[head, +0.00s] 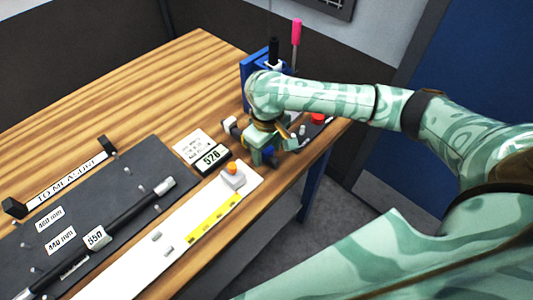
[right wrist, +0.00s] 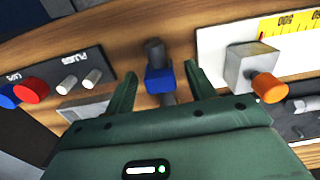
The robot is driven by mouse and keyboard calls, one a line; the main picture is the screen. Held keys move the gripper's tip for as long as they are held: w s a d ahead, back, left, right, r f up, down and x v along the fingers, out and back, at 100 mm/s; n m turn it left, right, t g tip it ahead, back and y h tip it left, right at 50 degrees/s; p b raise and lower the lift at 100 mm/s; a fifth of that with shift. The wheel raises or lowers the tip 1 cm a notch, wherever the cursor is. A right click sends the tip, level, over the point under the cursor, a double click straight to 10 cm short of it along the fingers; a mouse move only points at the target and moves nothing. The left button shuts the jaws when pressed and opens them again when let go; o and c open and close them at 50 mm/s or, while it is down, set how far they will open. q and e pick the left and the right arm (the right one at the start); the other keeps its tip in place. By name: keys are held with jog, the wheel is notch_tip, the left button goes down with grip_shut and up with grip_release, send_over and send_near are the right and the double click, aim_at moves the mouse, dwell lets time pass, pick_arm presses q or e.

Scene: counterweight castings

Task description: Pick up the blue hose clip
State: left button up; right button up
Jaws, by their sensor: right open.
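A small blue piece with a dark grey cylindrical end, which looks like the blue hose clip (right wrist: 159,79), lies on the wooden table between the fingers of my right gripper (right wrist: 160,88) in the right wrist view. The fingers are open, with a gap on each side of it. In the head view, my right gripper (head: 264,146) is low over the table's right edge. A bit of blue, likely the clip (head: 270,154), shows beside it, mostly hidden by the gripper. My left gripper is out of view.
A white ruled board with a grey block and orange knob (head: 232,171) lies close by. A blue stand (head: 250,68) is behind my gripper. The wooden table's back (head: 150,90) is clear.

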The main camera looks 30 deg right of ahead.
jog(key=shift+r, duration=0.1)
jog(key=c, duration=0.8)
jog(key=shift+c, duration=0.2)
